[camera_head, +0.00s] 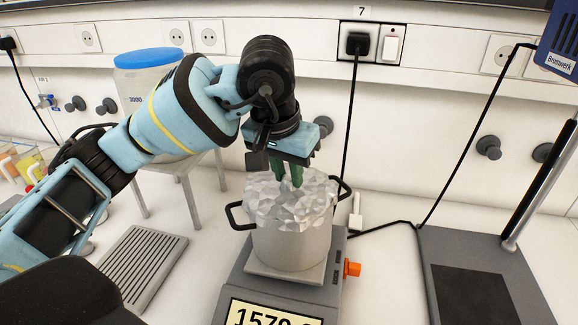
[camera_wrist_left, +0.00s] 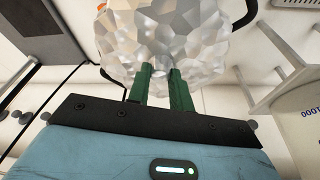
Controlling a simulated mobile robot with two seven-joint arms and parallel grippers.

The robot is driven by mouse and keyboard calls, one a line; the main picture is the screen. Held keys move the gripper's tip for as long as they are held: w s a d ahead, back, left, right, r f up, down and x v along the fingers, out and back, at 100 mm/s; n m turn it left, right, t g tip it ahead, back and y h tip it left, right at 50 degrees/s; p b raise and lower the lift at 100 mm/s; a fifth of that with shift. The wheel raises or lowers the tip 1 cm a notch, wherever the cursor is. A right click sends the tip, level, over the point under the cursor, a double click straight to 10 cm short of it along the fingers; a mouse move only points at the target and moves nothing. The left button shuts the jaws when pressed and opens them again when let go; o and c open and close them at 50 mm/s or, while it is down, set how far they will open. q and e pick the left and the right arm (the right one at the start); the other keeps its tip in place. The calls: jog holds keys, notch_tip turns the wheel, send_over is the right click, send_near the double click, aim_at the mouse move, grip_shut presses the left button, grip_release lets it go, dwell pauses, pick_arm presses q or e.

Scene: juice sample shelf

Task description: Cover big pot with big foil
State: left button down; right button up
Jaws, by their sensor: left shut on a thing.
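The big pot (camera_head: 290,246) is a pale cylinder with black side handles, standing on a grey scale in the head view. The big foil (camera_head: 268,206), silvery and crumpled, lies over the pot's top and hides its rim. My left gripper (camera_head: 290,183) comes down from above with its green fingers at the top of the foil, shut on it. In the left wrist view the green fingers of my left gripper (camera_wrist_left: 161,78) meet the foil (camera_wrist_left: 165,35), which covers the pot's opening. My right gripper is not in view.
The scale (camera_head: 330,275) has an orange knob on its right. A grey stand with a dark plate (camera_head: 475,295) is at right. A stool with a blue-lidded container (camera_head: 150,58) stands behind at left. A ribbed grey mat (camera_head: 145,262) lies left of the scale. Beakers are at far left.

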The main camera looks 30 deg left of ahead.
aim_at(281, 195)
pick_arm(q)
jog(key=c, duration=1.2)
grip_release()
jog(key=shift+o, duration=0.2)
jog(key=v, duration=0.7)
jog(key=shift+r, duration=0.4)
jog(key=shift+s+f, duration=0.1)
jog(key=shift+s, duration=0.05)
